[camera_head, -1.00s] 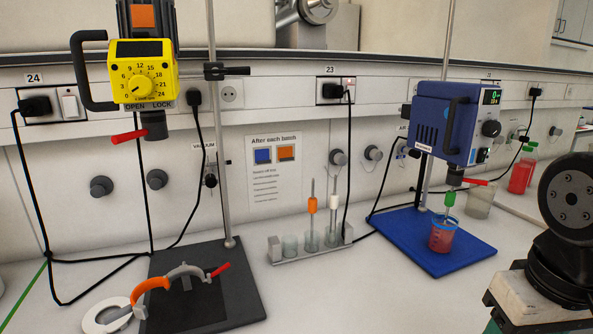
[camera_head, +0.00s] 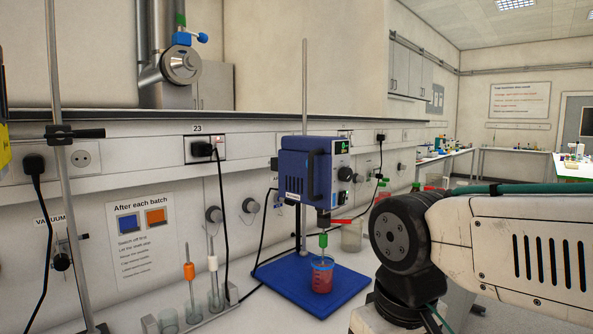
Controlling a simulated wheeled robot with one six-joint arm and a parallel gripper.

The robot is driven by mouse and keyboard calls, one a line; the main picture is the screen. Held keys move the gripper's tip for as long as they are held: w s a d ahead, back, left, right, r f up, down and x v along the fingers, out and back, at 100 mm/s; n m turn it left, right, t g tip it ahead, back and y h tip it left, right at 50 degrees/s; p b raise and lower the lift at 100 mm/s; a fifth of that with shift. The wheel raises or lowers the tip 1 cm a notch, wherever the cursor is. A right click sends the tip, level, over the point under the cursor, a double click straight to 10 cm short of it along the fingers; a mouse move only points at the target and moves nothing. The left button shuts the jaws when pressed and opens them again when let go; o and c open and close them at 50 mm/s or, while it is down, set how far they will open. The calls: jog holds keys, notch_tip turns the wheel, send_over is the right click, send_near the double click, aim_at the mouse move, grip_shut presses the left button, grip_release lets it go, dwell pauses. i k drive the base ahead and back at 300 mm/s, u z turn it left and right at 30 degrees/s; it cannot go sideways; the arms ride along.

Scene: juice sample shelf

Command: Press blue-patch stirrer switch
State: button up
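The blue stirrer (camera_head: 302,170) hangs on a stand over a blue base plate (camera_head: 342,290), right of the middle in the head view. Its front has a lit display, a black knob (camera_head: 344,173) and a small dark switch (camera_head: 341,197) low on the panel. The switch is too small to tell its position. A shaft with a green collar (camera_head: 323,241) goes down into a beaker of red liquid (camera_head: 321,277) on the plate. My gripper is out of view; only links of my arm show at the right, apart from the stirrer.
A rack (camera_head: 150,323) with glass tubes stands left of the blue plate. A wall sign (camera_head: 142,245) carries blue and orange patches. Outlet 23 (camera_head: 205,147) has a plug with a cable. A clear beaker (camera_head: 352,236) stands behind the stirrer.

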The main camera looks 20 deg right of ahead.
aim_at(342, 194)
jog(key=z, duration=0.35)
jog(key=k, duration=0.9)
jog(key=z, duration=0.6)
jog(key=k, duration=0.45)
jog(key=z, duration=0.6)
jog(key=i, duration=1.7)
jog(key=u, duration=0.55)
